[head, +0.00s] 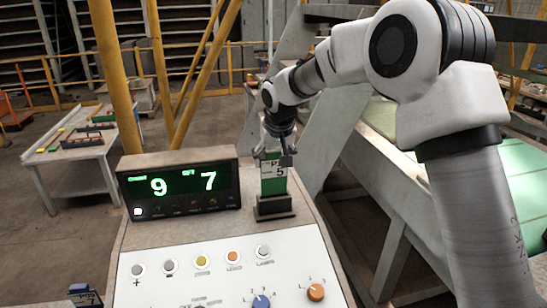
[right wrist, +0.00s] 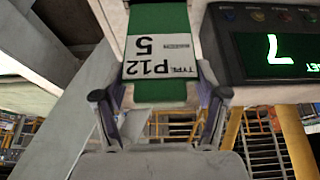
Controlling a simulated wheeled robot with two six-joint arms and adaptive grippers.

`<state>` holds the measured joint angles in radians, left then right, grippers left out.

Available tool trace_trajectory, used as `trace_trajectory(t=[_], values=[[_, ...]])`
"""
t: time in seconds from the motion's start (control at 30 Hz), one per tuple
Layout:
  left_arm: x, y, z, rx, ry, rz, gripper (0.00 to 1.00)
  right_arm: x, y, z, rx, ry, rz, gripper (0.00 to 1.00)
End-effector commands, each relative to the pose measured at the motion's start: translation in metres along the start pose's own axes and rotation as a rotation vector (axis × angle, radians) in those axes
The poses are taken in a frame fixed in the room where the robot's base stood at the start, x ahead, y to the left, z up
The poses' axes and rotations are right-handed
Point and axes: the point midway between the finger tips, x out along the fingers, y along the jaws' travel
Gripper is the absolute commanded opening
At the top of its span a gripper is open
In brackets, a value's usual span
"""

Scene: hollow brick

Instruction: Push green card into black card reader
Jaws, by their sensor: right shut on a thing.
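The green card (head: 273,185) stands upright with its lower end at the slot of the black card reader (head: 275,206), on top of the control console. Its white label reads "TYPE P12 5" in the right wrist view (right wrist: 160,55). My right gripper (head: 277,157) is at the card's upper end, shut on it, with one finger on each side in the right wrist view (right wrist: 160,100). How deep the card sits in the slot cannot be told. My left gripper is not in view.
A black display box (head: 180,183) showing 9 and 7 stands just left of the reader. The console's sloped panel (head: 215,280) carries several buttons and knobs. A grey table (head: 75,150) with coloured items stands at the back left.

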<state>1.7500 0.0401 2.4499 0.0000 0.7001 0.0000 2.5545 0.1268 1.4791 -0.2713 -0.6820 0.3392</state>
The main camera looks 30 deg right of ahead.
Motion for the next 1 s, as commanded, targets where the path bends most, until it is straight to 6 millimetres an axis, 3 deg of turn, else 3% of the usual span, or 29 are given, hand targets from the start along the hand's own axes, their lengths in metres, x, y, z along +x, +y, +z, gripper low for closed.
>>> trace_trajectory(t=[1.0], values=[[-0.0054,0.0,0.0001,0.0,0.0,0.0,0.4,0.0059,0.0012,-0.0041,0.0,0.0,0.0,0.37]])
